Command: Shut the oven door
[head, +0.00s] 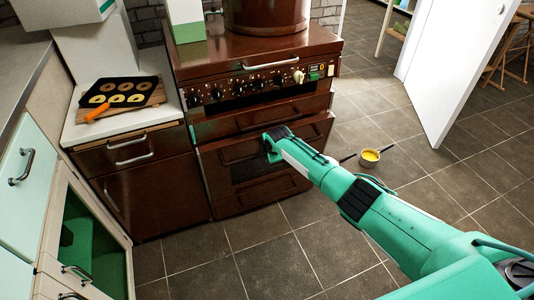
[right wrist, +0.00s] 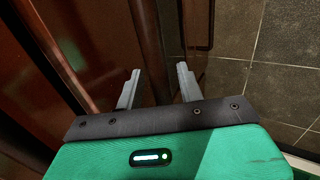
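The brown oven (head: 225,70) stands at the back centre in the head view, with a row of knobs on its front. Its oven door (head: 218,167) is below the knobs and appears ajar, its top edge leaning out from the body. My right gripper (head: 270,151) is at the door's front, by its handle, and the arm hides part of the door. In the right wrist view, the two fingers of my right gripper (right wrist: 158,85) are apart, with a brown bar (right wrist: 148,40), apparently the door handle, between them. My left gripper is not in view.
A counter with a tray of ring-shaped pastries (head: 120,91) and an orange-handled tool stands left of the oven. An open green-lined cabinet (head: 92,240) is at the lower left. A pan with yellow contents (head: 370,156) lies on the tiled floor, right of my arm. A white door (head: 450,65) stands open behind.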

